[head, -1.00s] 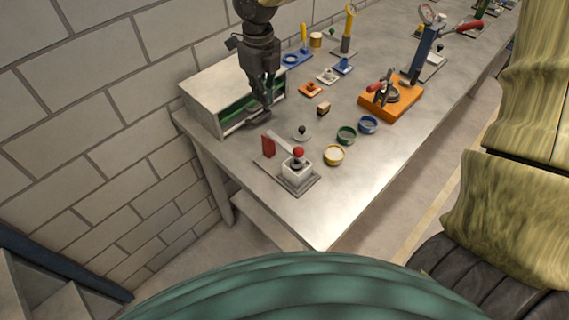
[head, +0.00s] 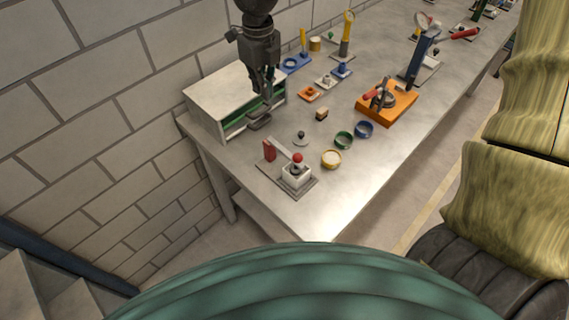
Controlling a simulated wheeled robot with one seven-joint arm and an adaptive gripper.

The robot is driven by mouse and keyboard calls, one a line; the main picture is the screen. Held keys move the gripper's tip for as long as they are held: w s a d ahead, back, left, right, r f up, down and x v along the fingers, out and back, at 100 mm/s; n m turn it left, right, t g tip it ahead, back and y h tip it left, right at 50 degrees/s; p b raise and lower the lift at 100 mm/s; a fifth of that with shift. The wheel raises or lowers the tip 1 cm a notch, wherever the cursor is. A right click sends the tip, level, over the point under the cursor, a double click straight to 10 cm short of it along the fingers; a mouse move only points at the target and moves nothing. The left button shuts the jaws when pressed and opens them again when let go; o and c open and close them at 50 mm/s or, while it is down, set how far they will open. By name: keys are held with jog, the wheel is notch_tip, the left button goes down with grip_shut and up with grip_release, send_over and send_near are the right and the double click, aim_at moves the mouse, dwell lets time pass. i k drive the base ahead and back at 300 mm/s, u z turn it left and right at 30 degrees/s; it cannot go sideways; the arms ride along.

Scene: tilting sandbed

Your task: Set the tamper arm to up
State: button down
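A small device with a red upright block (head: 269,149) and a white box (head: 296,177) stands on a grey plate at the near end of the bench. A light arm (head: 281,151) runs from the red block towards a red ball knob (head: 298,158) over the box. The arm looks low, lying across towards the box, not upright. My gripper (head: 261,122) hangs pointing down behind the device, in front of the green-and-white cabinet. It appears apart from the device. Its fingers are too small and dark to tell whether they are open.
The cabinet (head: 210,102) stands against the brick wall. A grey knobbed piece (head: 300,139), a wooden block (head: 321,114), and yellow, green and blue rings lie near the device. An orange fixture (head: 392,111) stands farther right. The bench's front right corner (head: 325,225) is clear.

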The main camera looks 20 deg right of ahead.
aim_at(296, 168)
jog(key=k, duration=1)
